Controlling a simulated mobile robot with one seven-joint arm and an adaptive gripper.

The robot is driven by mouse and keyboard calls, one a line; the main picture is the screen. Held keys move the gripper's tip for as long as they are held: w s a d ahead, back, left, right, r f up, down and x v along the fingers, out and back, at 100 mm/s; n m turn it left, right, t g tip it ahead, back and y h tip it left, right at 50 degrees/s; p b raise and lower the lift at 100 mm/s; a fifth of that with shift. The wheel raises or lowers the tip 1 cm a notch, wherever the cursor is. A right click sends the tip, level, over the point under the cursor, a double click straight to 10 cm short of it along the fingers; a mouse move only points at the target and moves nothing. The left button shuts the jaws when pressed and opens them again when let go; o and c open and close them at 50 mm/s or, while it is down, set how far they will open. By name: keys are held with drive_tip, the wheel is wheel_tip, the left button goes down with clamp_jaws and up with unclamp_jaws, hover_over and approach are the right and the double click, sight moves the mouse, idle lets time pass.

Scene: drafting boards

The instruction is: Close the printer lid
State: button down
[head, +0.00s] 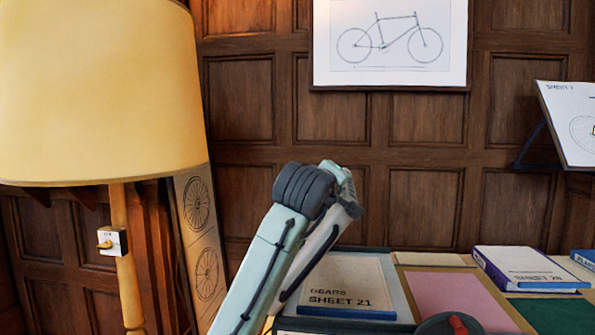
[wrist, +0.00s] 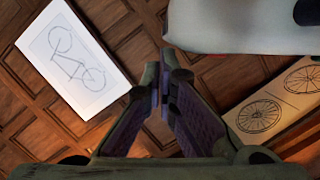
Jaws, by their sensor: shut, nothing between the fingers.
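No printer or printer lid can be made out for certain in either view. My gripper (wrist: 164,86) shows in the wrist view with its two dark fingers brought together at the tips and nothing between them. It is in front of the wood-panelled wall and touches nothing that I can see. In the head view my arm rises from the bottom centre and bends at a dark joint; the gripper's fingers are not visible there. A pale grey rounded body (wrist: 240,28) fills the upper right of the wrist view; I cannot tell what it is.
A lamp (head: 95,95) stands at left, with a switch box (head: 113,242) on its post. A Sheet 21 book (head: 347,280), a pink sheet (head: 455,296) and a Sheet 20 book (head: 525,265) lie at right. A bicycle drawing (head: 390,42) hangs behind.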

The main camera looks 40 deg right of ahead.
drive_tip(key=s+d+f+m+y+b, duration=0.1)
drive_tip(key=s+d+f, duration=0.3)
drive_tip(key=f, duration=0.4)
drive_tip(key=s+d+f+m+t+b, duration=0.1)
drive_tip(key=s+d+f+m+b, duration=0.3)
drive_tip(key=f, duration=0.5)
drive_tip(key=s+d+f+m+y+b, duration=0.1)
drive_tip(key=s+d+f+m+b, duration=0.1)
drive_tip(key=s+d+f, duration=0.3)
drive_tip(key=shift+s+d+f+m+t+y, duration=0.2)
drive_tip(key=shift+s+f+m+t+y, duration=0.15)
drive_tip(key=shift+s+f, duration=1.25)
drive_tip(key=shift+w+f, duration=0.25)
drive_tip(key=shift+f, duration=0.2)
